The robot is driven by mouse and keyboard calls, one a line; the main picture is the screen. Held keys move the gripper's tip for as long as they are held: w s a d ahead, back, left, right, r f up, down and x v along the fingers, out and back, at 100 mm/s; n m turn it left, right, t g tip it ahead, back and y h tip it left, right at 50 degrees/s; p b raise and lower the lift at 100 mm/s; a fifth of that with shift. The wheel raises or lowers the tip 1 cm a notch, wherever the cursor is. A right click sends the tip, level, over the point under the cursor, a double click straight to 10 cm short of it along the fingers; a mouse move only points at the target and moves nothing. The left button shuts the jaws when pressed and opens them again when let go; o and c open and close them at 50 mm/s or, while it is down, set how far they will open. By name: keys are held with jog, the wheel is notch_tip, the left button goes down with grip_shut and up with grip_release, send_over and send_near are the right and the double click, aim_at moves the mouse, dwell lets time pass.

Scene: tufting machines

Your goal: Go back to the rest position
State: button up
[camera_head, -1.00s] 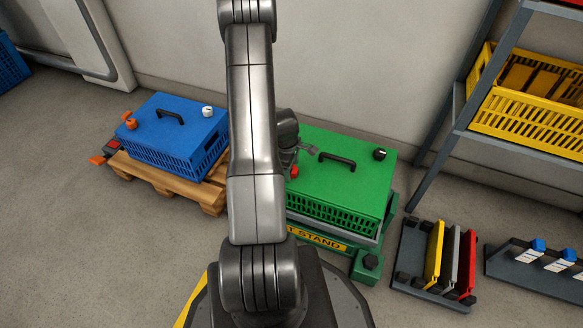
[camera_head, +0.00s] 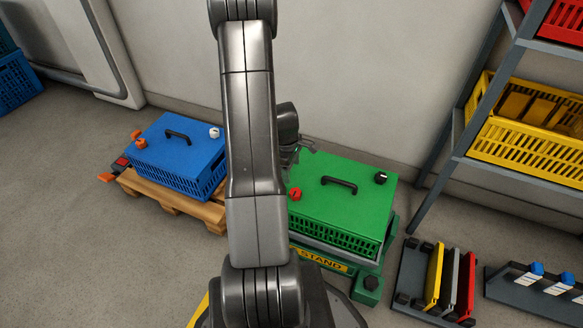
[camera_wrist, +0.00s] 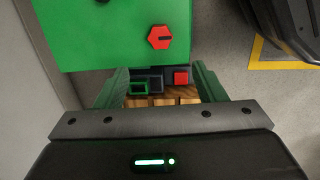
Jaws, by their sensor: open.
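My gripper (camera_head: 304,145) shows in the head view just right of my arm, partly hidden behind it. It is open, with nothing seen between its fingers, above the back left of the green lidded crate (camera_head: 338,222). That crate has a black handle, a red knob (camera_head: 296,194) and a black knob (camera_head: 380,177), and sits on a green stand (camera_head: 368,290).
A blue lidded crate (camera_head: 180,150) sits on a wooden pallet (camera_head: 172,200) at left. A grey shelf (camera_head: 535,170) with a yellow crate (camera_head: 520,133) stands at right. Racks with coloured plates (camera_head: 434,272) and blue-topped parts (camera_head: 537,268) lie on the floor.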

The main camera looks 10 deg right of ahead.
aim_at(295, 192)
jog(key=shift+f, duration=0.1)
jog(key=f+b, duration=0.1)
jog(key=f, duration=0.3)
jog(key=d+f+b, duration=0.1)
jog(key=f+b, duration=0.1)
jog(key=f, duration=0.3)
jog(key=f+b, duration=0.2)
jog(key=f, duration=0.2)
jog(key=shift+w+d+f, duration=0.15)
jog(key=shift+d+f, duration=0.05)
jog(key=shift+f, duration=0.15)
jog(key=shift+r, duration=0.1)
